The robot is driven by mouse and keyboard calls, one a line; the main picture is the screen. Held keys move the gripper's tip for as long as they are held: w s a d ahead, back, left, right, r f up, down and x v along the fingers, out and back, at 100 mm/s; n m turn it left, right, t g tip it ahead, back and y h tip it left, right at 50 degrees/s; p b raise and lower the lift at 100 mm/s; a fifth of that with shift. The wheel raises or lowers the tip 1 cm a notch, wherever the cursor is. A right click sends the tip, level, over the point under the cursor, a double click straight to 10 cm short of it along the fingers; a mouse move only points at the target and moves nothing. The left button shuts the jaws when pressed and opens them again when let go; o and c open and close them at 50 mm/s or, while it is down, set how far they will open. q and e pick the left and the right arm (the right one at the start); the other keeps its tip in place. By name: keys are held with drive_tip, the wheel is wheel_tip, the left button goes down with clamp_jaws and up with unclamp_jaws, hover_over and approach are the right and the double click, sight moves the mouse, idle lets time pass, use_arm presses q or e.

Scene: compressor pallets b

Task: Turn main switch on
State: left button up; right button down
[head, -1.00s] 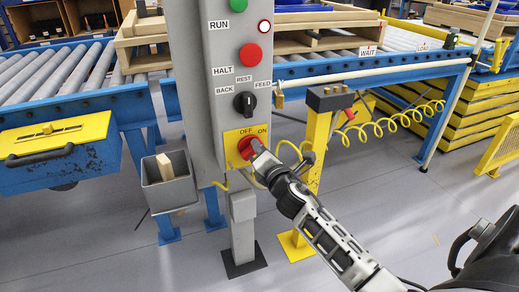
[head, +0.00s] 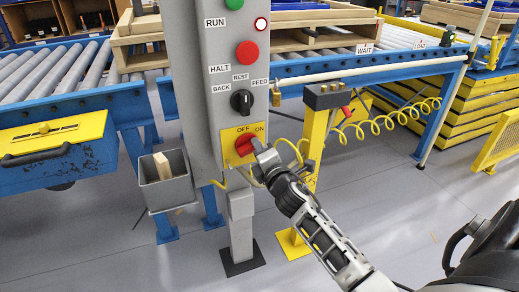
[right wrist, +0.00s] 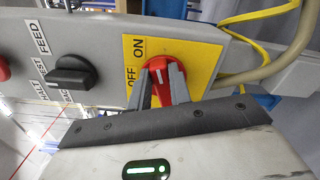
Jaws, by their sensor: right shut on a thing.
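The main switch (head: 244,146) is a red knob on a yellow plate (head: 229,138) marked OFF and ON, low on the grey control panel. My right gripper (head: 259,147) reaches it from the lower right and is shut on its handle. In the right wrist view the two fingers (right wrist: 161,88) stand on either side of the red main switch (right wrist: 157,66). The fingers hide part of the handle, and its exact angle between OFF and ON is hard to tell. My left gripper is not in view.
Above on the panel are a black selector (head: 242,101), a red HALT button (head: 247,54) and a lamp (head: 261,24). A grey bin (head: 167,192) hangs left. A yellow post (head: 312,150) with a coiled hose (head: 385,124) stands right, close to my arm. Roller conveyors lie behind.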

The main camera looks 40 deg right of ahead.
drive_tip(key=c, duration=1.3)
unclamp_jaws()
drive_tip(key=v, duration=1.6)
drive_tip(key=shift+f, duration=0.1)
